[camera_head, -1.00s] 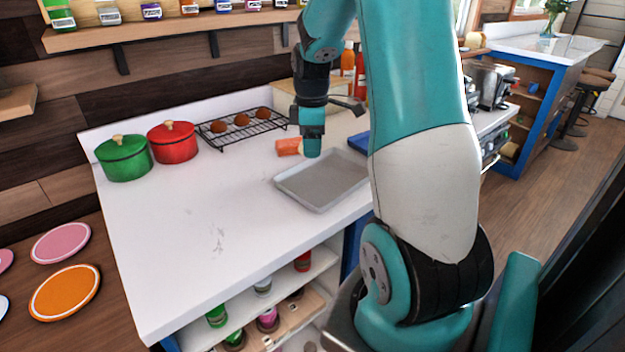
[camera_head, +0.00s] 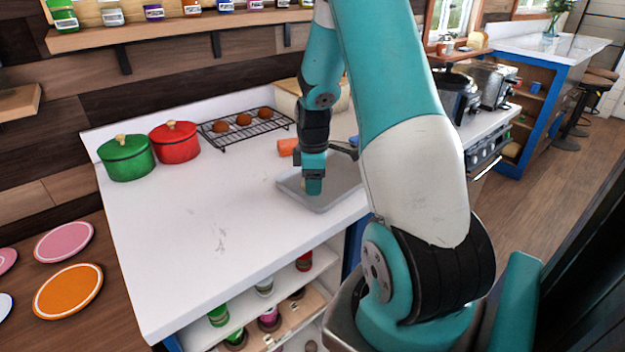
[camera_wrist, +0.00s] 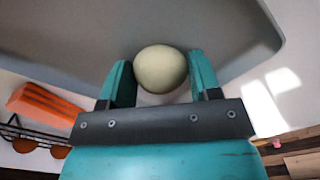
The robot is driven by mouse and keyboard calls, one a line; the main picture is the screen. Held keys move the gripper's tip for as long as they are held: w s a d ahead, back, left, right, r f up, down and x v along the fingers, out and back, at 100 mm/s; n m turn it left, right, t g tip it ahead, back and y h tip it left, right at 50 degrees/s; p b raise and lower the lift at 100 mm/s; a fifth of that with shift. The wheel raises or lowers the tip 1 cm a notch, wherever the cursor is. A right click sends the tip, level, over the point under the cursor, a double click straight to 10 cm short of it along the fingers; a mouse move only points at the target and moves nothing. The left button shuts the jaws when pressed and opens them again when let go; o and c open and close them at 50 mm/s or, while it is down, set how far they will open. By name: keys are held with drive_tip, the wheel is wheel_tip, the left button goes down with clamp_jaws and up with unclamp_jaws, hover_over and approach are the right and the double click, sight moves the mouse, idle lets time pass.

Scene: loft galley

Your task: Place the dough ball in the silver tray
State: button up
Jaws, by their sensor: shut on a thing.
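The dough ball (camera_wrist: 161,69) is pale and round and sits between the two fingers of my gripper (camera_wrist: 161,82) in the wrist view. My gripper is shut on it. The silver tray (camera_wrist: 225,30) lies behind the ball in the wrist view. In the head view my gripper (camera_head: 313,186) points down over the left part of the silver tray (camera_head: 322,206) on the white counter. The ball is hidden there by the gripper. I cannot tell whether the ball touches the tray floor.
An orange block (camera_head: 288,146) lies just behind the tray. A black cooling rack (camera_head: 240,130) with brown rolls, a red pot (camera_head: 175,143) and a green pot (camera_head: 126,158) stand at the back left. The counter's front left is clear.

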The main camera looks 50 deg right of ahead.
drive_tip(key=o, duration=0.9)
drive_tip(key=shift+f, duration=0.1)
wheel_tip(320, 180, up, 11)
drive_tip(key=w+a+r+y, duration=0.1)
drive_tip(key=a+r, duration=0.3)
drive_tip(key=a, duration=1)
drive_tip(key=s+a+r+y, duration=0.1)
drive_tip(key=s+a, duration=0.4)
drive_tip(key=a, duration=0.3)
drive_tip(key=s+a+r+y, duration=0.1)
drive_tip(key=s+a, duration=0.5)
drive_tip(key=a, duration=0.2)
drive_tip(key=s+a+r+y, duration=0.1)
drive_tip(key=s+a, duration=0.4)
drive_tip(key=a, duration=0.3)
drive_tip(key=shift+s+r+m, duration=0.25)
drive_tip(key=shift+m, duration=0.05)
